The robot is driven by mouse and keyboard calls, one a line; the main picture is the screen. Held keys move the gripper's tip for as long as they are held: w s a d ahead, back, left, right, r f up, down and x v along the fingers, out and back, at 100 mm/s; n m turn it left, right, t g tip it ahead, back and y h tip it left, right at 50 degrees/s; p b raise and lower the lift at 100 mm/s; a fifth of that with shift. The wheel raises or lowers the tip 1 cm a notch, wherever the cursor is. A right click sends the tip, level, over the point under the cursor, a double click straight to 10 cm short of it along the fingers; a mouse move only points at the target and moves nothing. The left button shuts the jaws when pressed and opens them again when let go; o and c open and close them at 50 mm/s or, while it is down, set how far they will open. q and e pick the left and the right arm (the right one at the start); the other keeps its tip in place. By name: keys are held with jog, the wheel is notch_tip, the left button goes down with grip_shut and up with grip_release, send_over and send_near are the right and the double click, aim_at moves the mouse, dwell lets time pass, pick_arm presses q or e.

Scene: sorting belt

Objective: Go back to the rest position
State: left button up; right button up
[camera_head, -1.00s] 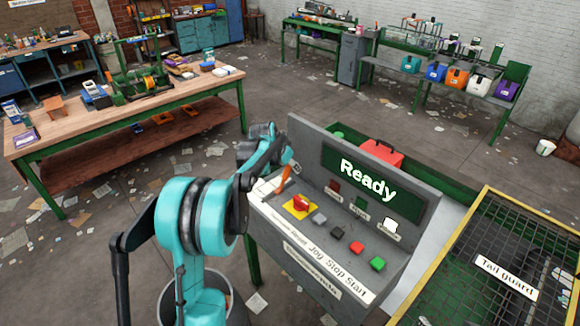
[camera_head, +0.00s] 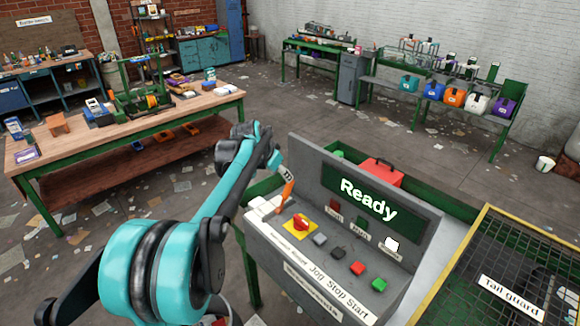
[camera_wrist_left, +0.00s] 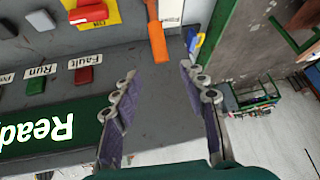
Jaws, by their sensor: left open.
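My left arm reaches from the bottom left of the head view to the left end of the grey control panel (camera_head: 335,262). My left gripper (camera_head: 281,170) is above that end, small and partly hidden by the wrist. In the left wrist view the gripper's two fingers (camera_wrist_left: 160,85) are spread wide with nothing between them. An orange-handled object (camera_head: 286,194) stands at the panel's left end close by; it also shows beyond the fingers in the left wrist view (camera_wrist_left: 157,38). My right gripper is in neither view.
The panel has a red knob on a yellow plate (camera_head: 300,226), several buttons and a lit "Ready" display (camera_head: 392,208). A red toolbox (camera_head: 382,171) is behind it. A caged tail guard (camera_head: 510,285) is at right. A wooden workbench (camera_head: 130,118) stands at left, with open floor between.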

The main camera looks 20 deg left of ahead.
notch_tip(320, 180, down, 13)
jog(key=b, duration=1.3)
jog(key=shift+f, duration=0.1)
pick_arm(q)
jog(key=s+d+f+n, duration=0.1)
jog(key=s+d+f, duration=0.5)
jog(key=s, duration=0.4)
jog(key=s+d+f+n, duration=0.1)
jog(key=s+d+f, duration=0.5)
jog(key=s, duration=0.5)
jog(key=s+d+f, duration=0.6)
jog(key=s+f, duration=0.2)
jog(key=s, duration=0.2)
jog(key=shift+s+f+n+y, duration=0.3)
jog(key=shift+f+n, duration=0.1)
